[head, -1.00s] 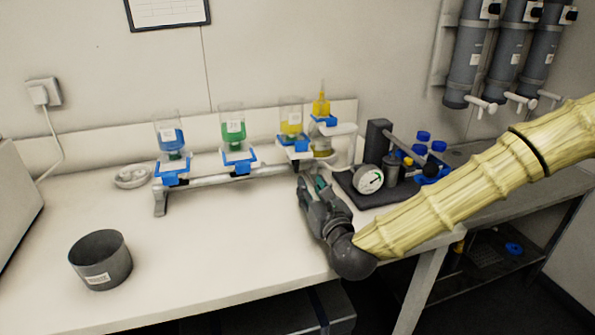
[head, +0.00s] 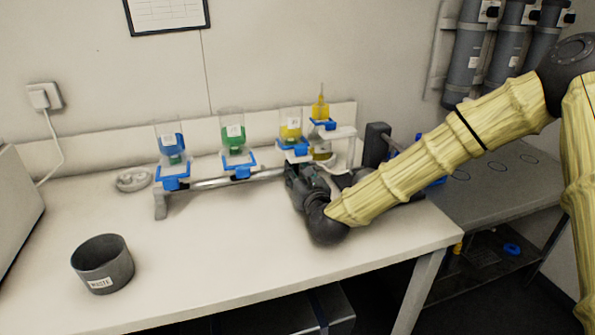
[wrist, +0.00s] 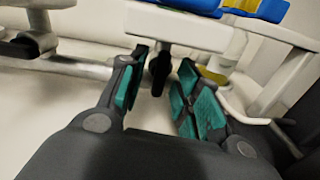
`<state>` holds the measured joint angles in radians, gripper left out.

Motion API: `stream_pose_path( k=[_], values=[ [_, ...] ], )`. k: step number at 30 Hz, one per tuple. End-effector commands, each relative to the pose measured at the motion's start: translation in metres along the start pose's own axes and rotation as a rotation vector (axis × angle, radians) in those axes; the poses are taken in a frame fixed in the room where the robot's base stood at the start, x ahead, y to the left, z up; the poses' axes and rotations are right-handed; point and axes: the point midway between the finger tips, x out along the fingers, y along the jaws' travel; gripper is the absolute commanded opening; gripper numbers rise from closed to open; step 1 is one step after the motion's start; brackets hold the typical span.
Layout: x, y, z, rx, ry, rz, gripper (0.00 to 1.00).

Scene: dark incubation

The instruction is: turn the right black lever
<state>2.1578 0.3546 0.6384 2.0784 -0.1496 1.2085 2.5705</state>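The right black lever (wrist: 160,70) hangs below a white valve body under the yellow bottle's holder in the wrist view. My gripper (wrist: 163,85) is open, with one green-padded finger on each side of the lever. The lever shows between the fingertips; I see no clear contact and cannot tell how deep it sits. Another black lever (wrist: 32,42) is at the upper left of the wrist view. In the head view my gripper (head: 292,175) is at the right end of the rack, below the yellow bottle (head: 291,125), and the right lever is hidden.
The rack's grey rail (head: 225,181) also carries a green bottle (head: 232,125) and a blue bottle (head: 168,137). A syringe-like yellow vessel (head: 320,107) stands on a white stand at right. A waste cup (head: 102,264) stands front left. The table's front middle is clear.

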Motion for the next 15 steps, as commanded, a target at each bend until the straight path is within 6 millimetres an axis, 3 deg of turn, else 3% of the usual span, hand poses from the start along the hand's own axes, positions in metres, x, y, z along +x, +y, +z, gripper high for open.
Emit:
stream_pose_path(
  k=[7,12,15],
  values=[
    [0.0004,0.0000,-0.0002,0.000,0.000,0.000,0.33],
    [0.0003,0.0001,-0.0002,0.000,0.000,0.000,0.02],
    [0.0003,0.0001,-0.0002,0.000,0.000,0.000,0.00]
  ],
)
